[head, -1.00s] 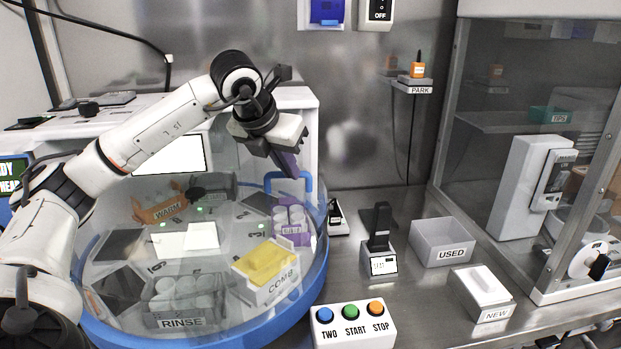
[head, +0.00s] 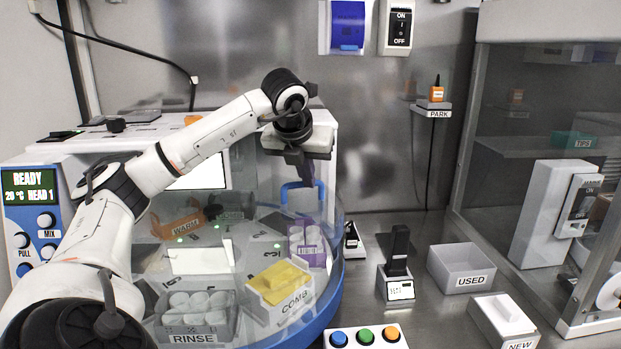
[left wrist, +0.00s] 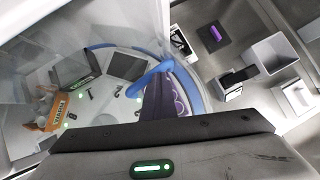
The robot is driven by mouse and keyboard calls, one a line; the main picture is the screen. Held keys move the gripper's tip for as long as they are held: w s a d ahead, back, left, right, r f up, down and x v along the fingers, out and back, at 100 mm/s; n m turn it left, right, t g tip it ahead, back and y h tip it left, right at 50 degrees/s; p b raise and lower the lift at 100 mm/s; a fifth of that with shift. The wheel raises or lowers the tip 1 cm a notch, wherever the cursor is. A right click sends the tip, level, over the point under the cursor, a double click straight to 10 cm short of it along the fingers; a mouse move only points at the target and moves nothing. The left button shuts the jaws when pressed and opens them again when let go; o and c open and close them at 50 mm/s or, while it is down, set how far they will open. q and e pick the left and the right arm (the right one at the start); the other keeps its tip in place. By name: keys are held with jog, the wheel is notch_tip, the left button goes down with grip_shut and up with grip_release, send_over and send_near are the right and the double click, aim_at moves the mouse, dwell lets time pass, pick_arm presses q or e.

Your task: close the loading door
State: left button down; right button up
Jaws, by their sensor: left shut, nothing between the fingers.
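The loading door is a clear curved panel on the white machine, with a blue bar handle (head: 287,190) at its right part. The handle also shows in the left wrist view (left wrist: 150,76). I cannot tell how far the door stands open, as the clear panel is hard to see. My left gripper (head: 306,183) is shut and empty, pointing down right at the handle. Its dark fingers overlap the handle in the head view, and I cannot tell whether they touch it. My right gripper is not in view.
Behind the clear panel lie a purple rack (head: 318,255), a yellow COMB box (head: 280,282), a grey RINSE tray (head: 193,338) and an orange WARM rack (head: 180,222). The USED bin (head: 446,262), NEW box (head: 486,325) and buttons (head: 365,338) stand to the right.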

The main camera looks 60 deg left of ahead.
pick_arm(q)
jog(key=shift+a+r, duration=0.1)
jog(key=shift+s+d+r, duration=0.1)
jog(key=shift+d, duration=0.2)
jog(key=s+d+r+p, duration=0.2)
jog(key=d+r+p, duration=0.3)
jog(key=d+r, duration=0.3)
jog(key=shift+v, duration=0.8)
